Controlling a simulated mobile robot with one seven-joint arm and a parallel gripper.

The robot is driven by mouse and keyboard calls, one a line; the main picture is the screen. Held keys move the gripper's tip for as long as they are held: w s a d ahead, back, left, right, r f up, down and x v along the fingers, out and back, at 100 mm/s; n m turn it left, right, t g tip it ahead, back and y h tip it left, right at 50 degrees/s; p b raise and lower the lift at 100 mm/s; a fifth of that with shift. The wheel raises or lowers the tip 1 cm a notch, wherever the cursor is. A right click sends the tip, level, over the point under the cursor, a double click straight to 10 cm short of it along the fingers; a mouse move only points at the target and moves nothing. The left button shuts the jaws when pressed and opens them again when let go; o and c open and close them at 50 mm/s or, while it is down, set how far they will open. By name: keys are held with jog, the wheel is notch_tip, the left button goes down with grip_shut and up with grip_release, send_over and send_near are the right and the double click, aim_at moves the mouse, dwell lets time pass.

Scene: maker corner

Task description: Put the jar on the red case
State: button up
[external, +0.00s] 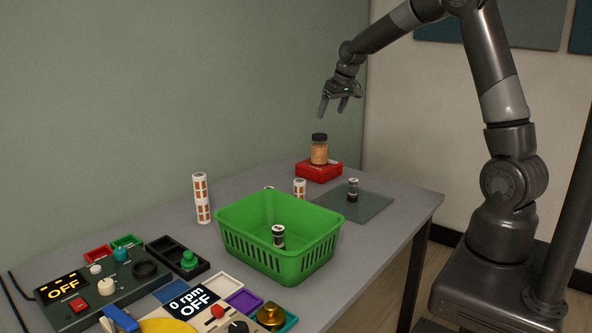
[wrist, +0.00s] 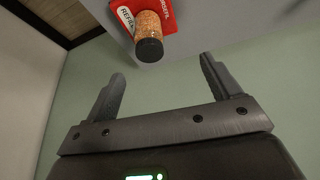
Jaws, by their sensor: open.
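The jar (external: 319,152) has a dark lid and an orange-tan filling. It stands upright on the red case (external: 318,172) near the back of the table. In the wrist view the jar (wrist: 148,28) also rests on the red case (wrist: 168,14), which carries white lettering. My gripper (external: 333,116) is open and empty, raised above the case and a little to its right, apart from the jar. In the wrist view my gripper (wrist: 162,72) shows both fingers spread with nothing between them.
A green basket (external: 262,253) holding a small dark-capped cylinder (external: 279,236) stands mid-table. A grey-green mat (external: 368,206) with a small dark jar (external: 353,190) lies right of it. A patterned white cylinder (external: 201,198) stands at left. Control boxes (external: 75,305) crowd the front left.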

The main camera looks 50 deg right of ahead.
jog(key=s+a+r, duration=0.7)
jog(key=s, duration=0.1)
jog(key=s+a, duration=0.3)
jog(key=s, duration=0.6)
jog(key=s+a+n, duration=0.1)
jog(key=s+a, duration=0.2)
jog(key=s, duration=0.6)
jog(key=s+a+r+t, duration=0.1)
jog(key=s+a, duration=0.2)
jog(key=s, duration=0.7)
jog(key=shift+a+n+y, duration=0.3)
jog(key=shift+a+y, duration=0.1)
